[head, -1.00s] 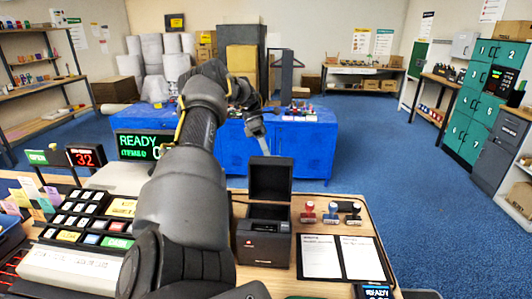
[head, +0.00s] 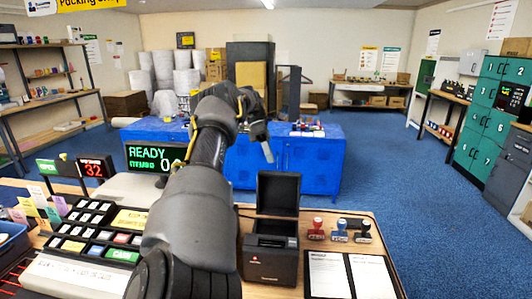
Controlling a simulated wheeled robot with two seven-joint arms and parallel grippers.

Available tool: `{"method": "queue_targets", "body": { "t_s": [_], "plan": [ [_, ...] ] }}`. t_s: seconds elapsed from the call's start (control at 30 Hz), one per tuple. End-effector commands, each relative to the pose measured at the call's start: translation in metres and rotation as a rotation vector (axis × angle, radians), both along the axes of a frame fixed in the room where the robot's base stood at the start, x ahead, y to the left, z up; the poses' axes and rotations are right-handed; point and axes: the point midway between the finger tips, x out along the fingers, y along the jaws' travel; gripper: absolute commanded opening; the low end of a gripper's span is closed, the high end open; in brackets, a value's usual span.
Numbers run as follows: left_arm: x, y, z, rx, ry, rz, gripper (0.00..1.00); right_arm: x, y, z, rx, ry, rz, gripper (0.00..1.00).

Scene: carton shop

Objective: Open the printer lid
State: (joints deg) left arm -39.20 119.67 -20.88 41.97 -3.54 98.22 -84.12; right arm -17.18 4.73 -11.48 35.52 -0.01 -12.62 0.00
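The black printer (head: 270,264) stands on the wooden counter right of my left arm. Its lid (head: 278,192) is up, standing roughly upright at the back of the printer, with the inside of the body exposed. My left gripper (head: 265,148) is above and a little left of the raised lid, apart from it in the picture. It seems to hold nothing, but its fingers overlap from this angle, so I cannot tell its opening. My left arm hides part of the counter left of the printer. My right gripper is out of view.
Several stamps (head: 340,231) and a black clipboard with white sheets (head: 348,276) lie right of the printer. A cash register (head: 95,232) with a READY display (head: 152,157) is at left. Blue cabinets (head: 308,165) stand beyond the counter. Open blue floor lies to the right.

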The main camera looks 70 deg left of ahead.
Motion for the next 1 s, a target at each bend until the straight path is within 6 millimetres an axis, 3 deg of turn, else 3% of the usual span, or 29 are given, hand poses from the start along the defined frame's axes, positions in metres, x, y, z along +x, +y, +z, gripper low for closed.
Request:
{"method": "queue_targets", "body": {
  "t_s": [0.3, 0.77, 1.0],
  "plan": [
    [-0.006, 0.019, 0.023, 0.000, 0.001, 0.004, 0.33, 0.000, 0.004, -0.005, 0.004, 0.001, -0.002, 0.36],
    [-0.008, 0.022, 0.029, -0.002, 0.003, 0.003, 0.33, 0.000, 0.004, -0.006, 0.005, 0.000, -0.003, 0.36],
    [0.001, 0.018, 0.016, 0.042, 0.077, -0.022, 0.02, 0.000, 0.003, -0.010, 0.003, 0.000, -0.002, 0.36]
  ]
}}
